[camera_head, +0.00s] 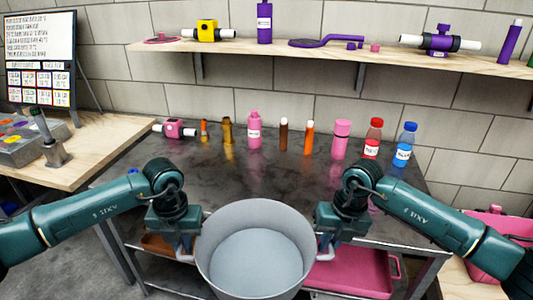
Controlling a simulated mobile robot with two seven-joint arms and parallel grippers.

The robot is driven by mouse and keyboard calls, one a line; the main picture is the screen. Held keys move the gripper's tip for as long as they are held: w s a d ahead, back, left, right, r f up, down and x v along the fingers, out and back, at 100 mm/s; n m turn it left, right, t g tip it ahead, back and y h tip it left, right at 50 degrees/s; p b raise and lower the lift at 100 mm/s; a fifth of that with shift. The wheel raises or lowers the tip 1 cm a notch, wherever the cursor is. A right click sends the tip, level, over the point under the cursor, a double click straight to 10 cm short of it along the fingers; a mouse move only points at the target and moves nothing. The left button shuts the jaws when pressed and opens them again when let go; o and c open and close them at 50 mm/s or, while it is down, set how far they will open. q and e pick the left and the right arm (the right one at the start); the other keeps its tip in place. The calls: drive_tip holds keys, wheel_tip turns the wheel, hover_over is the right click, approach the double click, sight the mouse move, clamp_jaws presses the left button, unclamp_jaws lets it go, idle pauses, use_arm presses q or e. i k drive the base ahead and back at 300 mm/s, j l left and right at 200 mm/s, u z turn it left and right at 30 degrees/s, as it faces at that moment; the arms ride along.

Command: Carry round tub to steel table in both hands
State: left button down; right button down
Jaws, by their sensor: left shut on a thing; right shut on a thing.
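The round tub (255,258) is a grey, open-topped tub at the bottom centre of the head view. It looks empty and is held in front of the near edge of the steel table (245,178). My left gripper (186,250) is shut on the tub's left side, at what looks like a pale handle. My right gripper (326,247) is shut on the tub's right side in the same way. The tub looks about level. Its underside is out of the picture.
Several bottles and vials, including a pink bottle (254,132) and a blue-capped bottle (404,146), line the table's back edge. The middle of the tabletop is clear. A pink tray (352,272) lies on the shelf below. A wooden wall shelf (330,58) hangs above.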

sight(259, 185)
drive_tip(key=i, duration=1.25)
